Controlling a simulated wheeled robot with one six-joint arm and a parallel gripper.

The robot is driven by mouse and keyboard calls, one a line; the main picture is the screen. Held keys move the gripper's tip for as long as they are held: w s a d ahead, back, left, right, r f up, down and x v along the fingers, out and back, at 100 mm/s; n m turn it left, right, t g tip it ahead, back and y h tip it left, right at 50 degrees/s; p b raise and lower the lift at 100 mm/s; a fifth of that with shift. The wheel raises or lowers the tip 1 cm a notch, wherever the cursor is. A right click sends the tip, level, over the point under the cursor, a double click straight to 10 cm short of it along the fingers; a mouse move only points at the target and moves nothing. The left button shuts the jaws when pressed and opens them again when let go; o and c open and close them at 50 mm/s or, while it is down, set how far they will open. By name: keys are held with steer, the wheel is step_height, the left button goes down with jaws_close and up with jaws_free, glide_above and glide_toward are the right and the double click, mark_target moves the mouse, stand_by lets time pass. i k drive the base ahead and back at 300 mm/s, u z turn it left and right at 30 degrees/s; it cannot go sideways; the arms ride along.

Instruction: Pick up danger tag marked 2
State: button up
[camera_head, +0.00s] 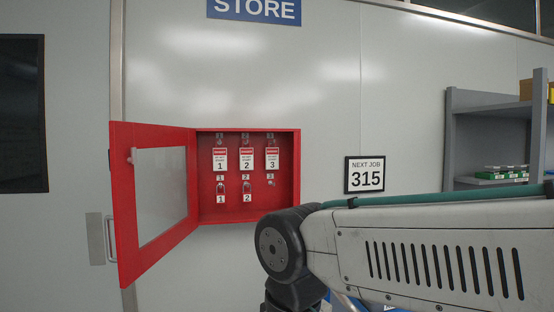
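The danger tag marked 2 (246,160) is white with a red top band. It hangs in the middle of the upper row inside the open red cabinet (297,190) on the wall. The danger tag marked 1 (220,160) hangs to its left and the danger tag marked 3 (272,158) to its right. Below hang a red padlock marked 1 (220,190) and a red padlock marked 2 (247,190). My arm reaches in from the right, with its dark joint in front of the wall below and right of the cabinet. My gripper is not visible.
The cabinet's windowed door (122,200) is swung open to the left. A sign reading "NEXT JOB 315" (364,175) is on the wall to the right. Grey shelves (451,140) with a few items stand at the far right.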

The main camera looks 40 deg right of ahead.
mark_target(247, 155)
steer(key=z, duration=0.05)
steer(key=i, duration=0.95)
